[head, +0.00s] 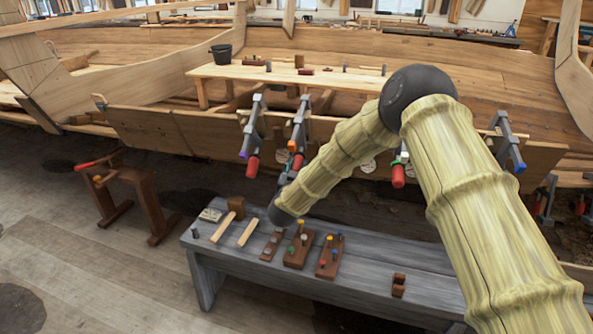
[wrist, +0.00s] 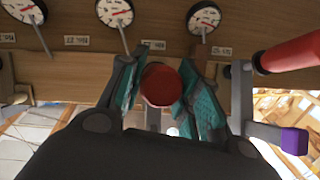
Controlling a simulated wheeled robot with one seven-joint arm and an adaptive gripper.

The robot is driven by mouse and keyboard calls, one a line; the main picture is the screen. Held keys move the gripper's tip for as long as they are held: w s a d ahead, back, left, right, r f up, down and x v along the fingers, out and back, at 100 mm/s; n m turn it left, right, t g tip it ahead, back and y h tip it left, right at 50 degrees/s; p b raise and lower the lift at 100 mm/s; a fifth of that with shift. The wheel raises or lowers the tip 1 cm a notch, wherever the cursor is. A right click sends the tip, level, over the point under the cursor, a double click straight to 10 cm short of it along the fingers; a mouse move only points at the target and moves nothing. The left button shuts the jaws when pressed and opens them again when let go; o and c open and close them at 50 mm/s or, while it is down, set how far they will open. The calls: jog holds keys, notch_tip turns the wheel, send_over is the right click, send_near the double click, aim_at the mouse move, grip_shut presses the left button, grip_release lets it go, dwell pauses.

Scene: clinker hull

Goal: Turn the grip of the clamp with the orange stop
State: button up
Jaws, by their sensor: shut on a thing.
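The clamp with the orange stop (head: 291,146) hangs on the hull plank in the head view, left of my forearm. Its red grip (head: 296,163) points downward, partly hidden near my wrist. In the wrist view the red grip (wrist: 160,86) is seen end-on between the teal finger pads of my gripper (wrist: 159,88), which is shut on it. The orange stop does not show in the wrist view. In the head view my wrist mostly hides the fingers.
A clamp with a purple stop (wrist: 293,141) and red grip (wrist: 290,52) is close beside my gripper. Round dials (wrist: 115,12) sit on the plank. Other clamps (head: 506,141) hang right.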

jog(key=m+y+b, duration=0.1)
jog(key=b, duration=0.1)
jog(key=m+y+b, duration=0.1)
jog(key=b, duration=0.1)
jog(key=shift+f+m+t, duration=0.25)
jog(key=shift+m+t, duration=0.05)
jog(key=shift+t, duration=0.1)
jog(key=m+y+b, duration=0.1)
jog(key=b, duration=0.2)
jog(key=shift+m+t, duration=0.3)
jog(key=shift+m, duration=0.1)
jog(key=shift+r+m+y+b, duration=0.2)
jog(key=shift+m+y+b, duration=0.2)
jog(key=shift+b, duration=0.15)
jog(key=o, duration=1)
jog(key=shift+o, duration=0.2)
jog(key=shift+s, duration=0.1)
jog(key=s+f, duration=0.1)
jog(key=s, duration=1)
jog(key=shift+s+d+f, duration=0.25)
jog(key=shift+s+d, duration=0.1)
jog(key=shift+d, duration=0.05)
